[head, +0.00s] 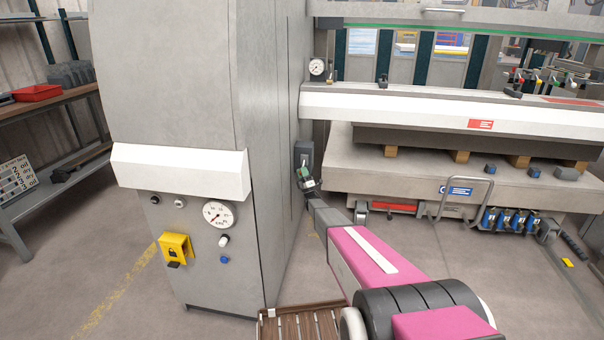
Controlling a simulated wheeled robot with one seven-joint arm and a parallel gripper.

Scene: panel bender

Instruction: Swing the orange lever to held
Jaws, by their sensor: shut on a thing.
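My gripper (306,181) is at the grey cabinet's right side, just below a small dark switch box (303,152). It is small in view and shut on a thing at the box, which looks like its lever. The gripper and the distance hide most of that lever, and I cannot make out an orange colour on it. The lever's exact position cannot be told. My arm reaches up to it from the lower right.
The tall grey cabinet (205,110) fills the left middle, with a pressure gauge (219,214) and a yellow lock box (175,247) on its front. The bender's white beam (430,105) spans the right. A slatted wooden platform (300,322) lies below. Floor is open at left.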

